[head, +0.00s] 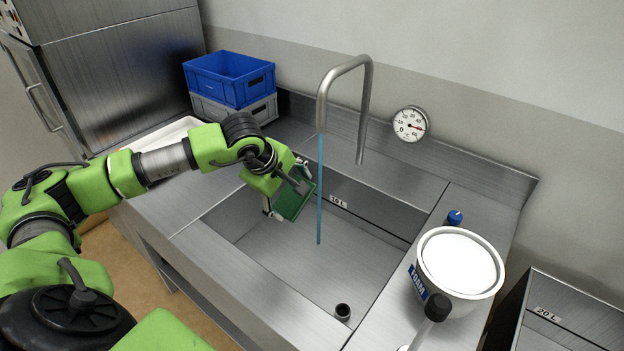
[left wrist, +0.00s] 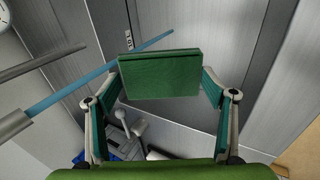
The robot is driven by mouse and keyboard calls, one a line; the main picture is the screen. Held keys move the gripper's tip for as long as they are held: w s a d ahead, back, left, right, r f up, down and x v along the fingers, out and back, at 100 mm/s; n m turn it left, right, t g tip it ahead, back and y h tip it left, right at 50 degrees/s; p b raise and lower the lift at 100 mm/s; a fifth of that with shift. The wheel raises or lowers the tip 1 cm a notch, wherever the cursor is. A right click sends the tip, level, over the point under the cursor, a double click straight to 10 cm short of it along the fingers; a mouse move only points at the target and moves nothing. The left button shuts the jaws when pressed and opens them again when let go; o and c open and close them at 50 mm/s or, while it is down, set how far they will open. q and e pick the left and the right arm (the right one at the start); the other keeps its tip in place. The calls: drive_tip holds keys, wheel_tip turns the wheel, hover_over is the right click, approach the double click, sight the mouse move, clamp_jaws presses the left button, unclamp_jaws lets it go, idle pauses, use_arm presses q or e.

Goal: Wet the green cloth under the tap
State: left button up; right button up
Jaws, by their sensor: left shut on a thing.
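My left gripper (head: 287,196) reaches over the sink basin (head: 350,268) from the left. It is shut on the green cloth (head: 299,203), a flat, folded-looking pad. In the left wrist view the cloth (left wrist: 160,76) sits squarely between both fingers. The grey bent tap (head: 367,95) stands at the back of the sink, and a thin blue stream of water (head: 320,190) falls from its left end. The cloth is just left of the stream in the head view. The stream (left wrist: 95,75) passes near the cloth's upper left corner in the wrist view. I cannot tell whether they touch. My right gripper is not in view.
A white tub (head: 460,262) labelled FOAM stands on the right ledge, near a blue knob (head: 455,217) and a black-topped lever (head: 437,308). Blue and grey crates (head: 230,80) stand at the back left. A round gauge (head: 410,124) is on the wall.

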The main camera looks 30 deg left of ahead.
use_arm(q)
drive_tip(key=s+r, duration=0.4)
drive_tip(key=s, duration=0.1)
drive_tip(key=shift+b, duration=0.3)
idle(0.4)
